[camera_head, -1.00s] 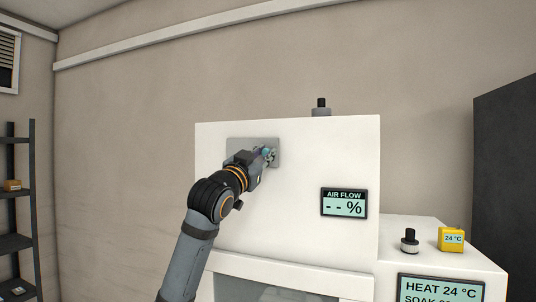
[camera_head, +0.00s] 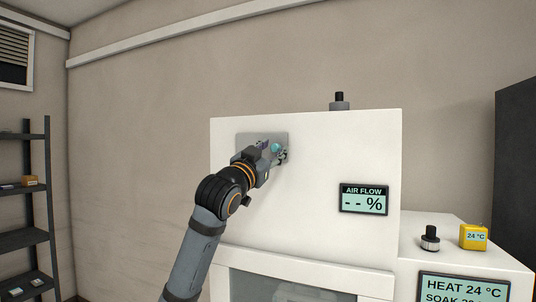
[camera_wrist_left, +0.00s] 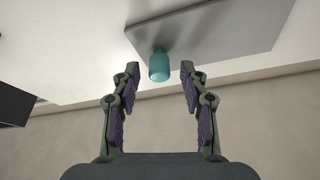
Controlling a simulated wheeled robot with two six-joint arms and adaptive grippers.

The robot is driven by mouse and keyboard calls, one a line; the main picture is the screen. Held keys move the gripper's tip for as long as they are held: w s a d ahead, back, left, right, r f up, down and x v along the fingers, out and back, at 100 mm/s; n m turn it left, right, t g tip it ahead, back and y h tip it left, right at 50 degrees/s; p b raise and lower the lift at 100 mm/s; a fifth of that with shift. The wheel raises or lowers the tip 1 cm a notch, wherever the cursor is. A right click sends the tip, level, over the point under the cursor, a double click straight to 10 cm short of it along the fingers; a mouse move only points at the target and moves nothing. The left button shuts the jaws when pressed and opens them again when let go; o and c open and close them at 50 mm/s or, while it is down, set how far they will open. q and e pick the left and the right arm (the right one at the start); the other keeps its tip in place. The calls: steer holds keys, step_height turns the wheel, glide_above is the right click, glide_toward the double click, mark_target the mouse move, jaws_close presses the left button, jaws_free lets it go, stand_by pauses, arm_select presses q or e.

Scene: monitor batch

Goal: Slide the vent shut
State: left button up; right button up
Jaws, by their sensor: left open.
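The vent shows as a flat grey plate (camera_head: 248,138) high on the front of the white cabinet (camera_head: 310,150). A small teal knob (camera_head: 276,147) sticks out from it. My left gripper (camera_head: 273,151) is at the plate, with its fingers spread on either side of the knob. In the left wrist view the knob (camera_wrist_left: 159,66) stands just beyond and between the open fingertips (camera_wrist_left: 160,72), with a gap on each side. The plate (camera_wrist_left: 215,35) lies behind it. The fingers hold nothing. My right gripper is not in view.
The AIR FLOW display (camera_head: 364,199) reads "-- %". A black knob (camera_head: 430,238), a yellow 24 °C block (camera_head: 473,237) and a HEAT display (camera_head: 463,288) are at the lower right. A dark shelf (camera_head: 25,190) stands at the left. The wall left of the cabinet is clear.

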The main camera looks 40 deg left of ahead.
arm_select(q)
steer(key=v, duration=0.7)
stand_by(0.6)
